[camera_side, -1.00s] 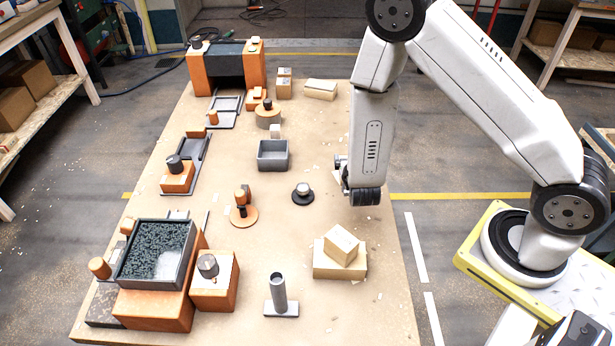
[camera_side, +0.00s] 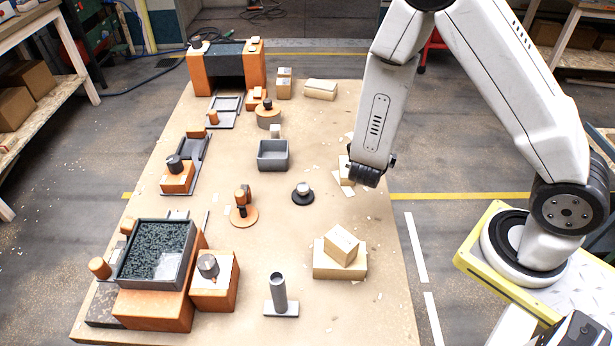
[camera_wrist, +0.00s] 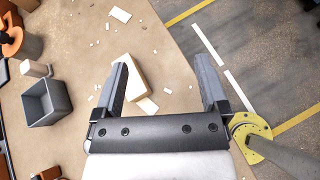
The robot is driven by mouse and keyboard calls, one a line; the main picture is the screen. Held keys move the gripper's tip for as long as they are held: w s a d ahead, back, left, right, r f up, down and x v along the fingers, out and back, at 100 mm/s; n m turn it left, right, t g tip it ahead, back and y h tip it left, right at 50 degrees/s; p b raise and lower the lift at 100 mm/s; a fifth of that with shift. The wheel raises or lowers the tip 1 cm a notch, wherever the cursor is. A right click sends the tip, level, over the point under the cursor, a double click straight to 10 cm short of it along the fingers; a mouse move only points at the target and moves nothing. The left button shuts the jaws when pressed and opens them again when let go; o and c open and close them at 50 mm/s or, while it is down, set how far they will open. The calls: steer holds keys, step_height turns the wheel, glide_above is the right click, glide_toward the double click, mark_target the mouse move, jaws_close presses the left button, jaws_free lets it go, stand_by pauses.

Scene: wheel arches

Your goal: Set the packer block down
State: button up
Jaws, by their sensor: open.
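A pale wooden block, which looks like the packer block (camera_wrist: 130,80), lies on the bench in the wrist view. It sits close beside my left finger, partly hidden by it. It also shows in the side view (camera_side: 344,166), partly covered by my arm. My gripper (camera_wrist: 160,68) is open, with a wide gap between its two dark fingers and nothing clasped. Bare board and floor show between the fingers. In the side view my fingers are hidden behind my wrist.
A grey open bin (camera_side: 273,155) stands left of the block. A dark round base with a knob (camera_side: 303,193) and stacked cartons (camera_side: 340,252) stand nearer the front. Pale flat chips (camera_wrist: 147,106) lie by the block. The board's right edge is close.

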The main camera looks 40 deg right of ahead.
steer(key=s+a+r+m+g+y, duration=0.3)
steer(key=s+m+g+y, duration=0.25)
steer(key=s+m, duration=0.5)
steer(key=w+a+r+m+t+y, duration=0.3)
steer(key=w+a+r+m+y, duration=0.1)
steer(key=m, duration=0.7)
steer(key=a+r+y, duration=0.1)
steer(key=a+r, duration=0.1)
steer(key=shift+a+y, duration=0.35)
